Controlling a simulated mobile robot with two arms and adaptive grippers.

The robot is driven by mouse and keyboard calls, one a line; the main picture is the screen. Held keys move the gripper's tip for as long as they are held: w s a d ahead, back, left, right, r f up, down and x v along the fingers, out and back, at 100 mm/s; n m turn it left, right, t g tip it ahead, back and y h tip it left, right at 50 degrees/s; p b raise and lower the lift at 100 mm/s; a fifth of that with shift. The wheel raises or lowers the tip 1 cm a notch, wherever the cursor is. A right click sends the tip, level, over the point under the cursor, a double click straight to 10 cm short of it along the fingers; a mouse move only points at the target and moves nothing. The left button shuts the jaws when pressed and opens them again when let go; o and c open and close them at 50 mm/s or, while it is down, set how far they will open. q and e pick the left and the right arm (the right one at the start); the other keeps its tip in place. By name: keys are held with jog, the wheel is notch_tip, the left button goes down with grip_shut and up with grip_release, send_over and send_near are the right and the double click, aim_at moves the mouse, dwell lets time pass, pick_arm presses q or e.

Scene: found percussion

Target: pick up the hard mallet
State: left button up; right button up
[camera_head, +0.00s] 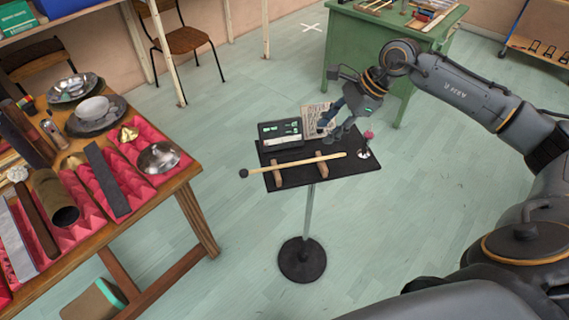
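A mallet with a small black head (243,173) and a pale wooden stick (297,163) lies across two small wooden blocks on a black stand top (345,173). Its head sticks out past the stand's left edge. I cannot tell from its look whether it is the hard one. My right gripper (331,131) is above the stand, pointing down, behind the stick's right end. Its fingers look apart, with nothing seen between them. It appears clear of the mallet. My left gripper is not in view.
A dark box (280,134), a printed sheet (315,118) and a small pink-topped item (368,137) are on the stand. A wooden table (187,177) with pink foam, bowls and bars stands left. A green desk (371,48) stands behind. Floor around the stand is clear.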

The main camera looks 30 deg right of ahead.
jog(key=d, duration=0.2)
jog(key=h+p, duration=0.1)
jog(key=p, duration=0.2)
send_over(312, 161)
jog(key=s+d, duration=0.1)
notch_tip(312, 161, down, 8)
jog(key=shift+d+f, duration=0.15)
jog(key=shift+f, duration=0.05)
jog(key=p+x, duration=0.1)
jog(key=x, duration=0.2)
jog(key=shift+f, duration=0.25)
jog(key=shift+w+f, duration=0.1)
jog(key=shift+f, duration=0.3)
grip_shut()
